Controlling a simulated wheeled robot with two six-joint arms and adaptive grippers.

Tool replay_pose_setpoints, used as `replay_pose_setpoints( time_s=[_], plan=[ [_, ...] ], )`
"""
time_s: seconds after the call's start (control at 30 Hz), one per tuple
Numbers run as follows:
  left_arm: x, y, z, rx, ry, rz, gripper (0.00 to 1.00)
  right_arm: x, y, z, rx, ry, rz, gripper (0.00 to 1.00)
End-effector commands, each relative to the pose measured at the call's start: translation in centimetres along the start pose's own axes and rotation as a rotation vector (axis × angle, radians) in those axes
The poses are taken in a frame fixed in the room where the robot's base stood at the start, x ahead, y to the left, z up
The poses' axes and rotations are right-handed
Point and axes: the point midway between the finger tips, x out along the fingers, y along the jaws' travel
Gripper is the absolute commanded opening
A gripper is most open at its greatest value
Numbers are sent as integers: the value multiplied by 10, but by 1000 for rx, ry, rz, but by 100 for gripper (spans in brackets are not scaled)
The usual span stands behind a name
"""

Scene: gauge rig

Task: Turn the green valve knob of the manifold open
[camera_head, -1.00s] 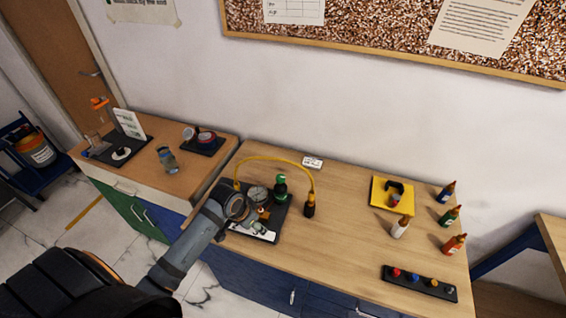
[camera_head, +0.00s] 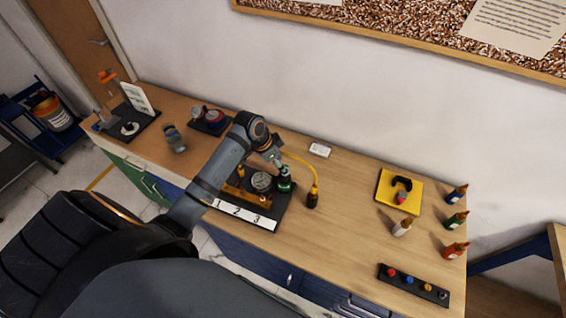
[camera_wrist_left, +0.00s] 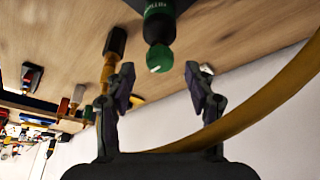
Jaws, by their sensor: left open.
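The manifold is a brass-coloured body (camera_head: 243,196) with a round gauge (camera_head: 262,182), on a dark base with a strip marked 1 2 3 (camera_head: 244,214). Its green valve knob (camera_head: 284,180) stands at the right end, and shows in the left wrist view (camera_wrist_left: 158,48) with a white mark on its end. My left gripper (camera_head: 274,157) is just above and behind the knob. In the left wrist view the open fingers (camera_wrist_left: 160,80) sit either side of the knob's end, which lies just beyond the tips, apparently untouched. My right gripper is out of view.
A yellow hose (camera_head: 302,164) arches behind the manifold to a dark bottle-like fitting (camera_head: 312,197), and passes close by the right finger in the wrist view (camera_wrist_left: 255,105). A white card (camera_head: 320,150) lies behind. The bench to the right is clear up to a yellow tray (camera_head: 385,200).

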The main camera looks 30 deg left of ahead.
Motion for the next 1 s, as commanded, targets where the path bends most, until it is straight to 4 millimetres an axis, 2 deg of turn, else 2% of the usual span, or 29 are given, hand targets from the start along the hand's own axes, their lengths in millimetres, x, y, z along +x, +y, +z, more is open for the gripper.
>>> replay_pose_setpoints(
  time_s=[0.1, 0.2, 0.47, 0.87, 1.0],
  plan=[
    [14, 0, -1, -3, 1, 1, 54, -6, 1, -16, 1, 25, 0, 40],
    [22, 0, 0, -2, 0, 0, 54, -6, 1, -22, 1, 33, 0, 40],
    [24, -1, 0, 0, 1, -2, 54, -6, -2, -11, 2, 16, -3, 40],
    [24, -1, 0, -1, 1, -2, 1, -6, -4, -7, 3, 10, -6, 40],
    [24, -1, 0, -4, 0, -3, 0, -6, -4, -8, 3, 12, -5, 40]
  ],
)
